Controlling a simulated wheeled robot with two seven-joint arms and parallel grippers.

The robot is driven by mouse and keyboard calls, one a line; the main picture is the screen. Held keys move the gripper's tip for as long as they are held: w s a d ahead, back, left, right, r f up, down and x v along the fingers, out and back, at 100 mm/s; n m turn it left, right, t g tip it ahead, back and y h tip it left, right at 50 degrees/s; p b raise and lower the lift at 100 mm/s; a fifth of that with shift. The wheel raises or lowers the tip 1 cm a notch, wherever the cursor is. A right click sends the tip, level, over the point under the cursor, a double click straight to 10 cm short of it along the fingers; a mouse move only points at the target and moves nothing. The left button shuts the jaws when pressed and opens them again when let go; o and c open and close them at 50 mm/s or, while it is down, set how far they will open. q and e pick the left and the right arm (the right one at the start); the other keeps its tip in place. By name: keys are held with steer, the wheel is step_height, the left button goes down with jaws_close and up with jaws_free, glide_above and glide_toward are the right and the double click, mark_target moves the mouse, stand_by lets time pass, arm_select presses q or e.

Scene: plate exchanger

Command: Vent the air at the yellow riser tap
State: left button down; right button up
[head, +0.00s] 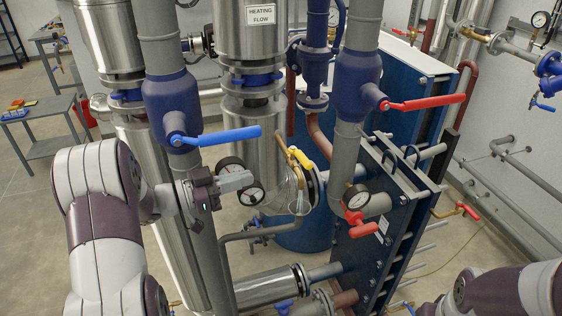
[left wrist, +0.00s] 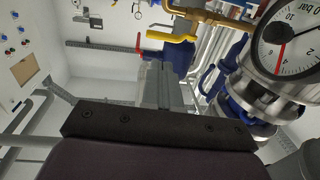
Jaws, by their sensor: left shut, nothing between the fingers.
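The yellow tap (head: 303,158) has a yellow lever on a brass riser pipe (head: 287,150), in the middle of the head view. In the left wrist view the yellow lever (left wrist: 172,38) lies roughly level on its brass pipe (left wrist: 205,17), beyond the fingertips. My left gripper (head: 248,178) is shut and empty, to the left of the yellow tap and apart from it. Its closed grey fingers also show in the left wrist view (left wrist: 170,78). A clear, see-through vessel (head: 282,192) seems to hang below the tap. My right gripper is out of view.
A blue-handled valve (head: 220,137) and a red-handled valve (head: 425,103) sit on thick grey pipes. Pressure gauges (head: 252,194) stand close to my left gripper. Another gauge (head: 355,197) and a red handle (head: 362,228) are right of the tap. A blue plate exchanger (head: 375,245) stands at right.

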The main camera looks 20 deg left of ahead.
mark_target(301, 163)
arm_select(q)
steer(key=p+x, duration=0.4)
steer(key=x, duration=0.6)
steer(key=shift+w+d+r, duration=0.15)
steer(key=shift+d+r, duration=0.05)
steer(key=shift+w+d+f, duration=0.15)
steer(key=shift+w+d, duration=0.25)
steer(key=shift+d, duration=0.05)
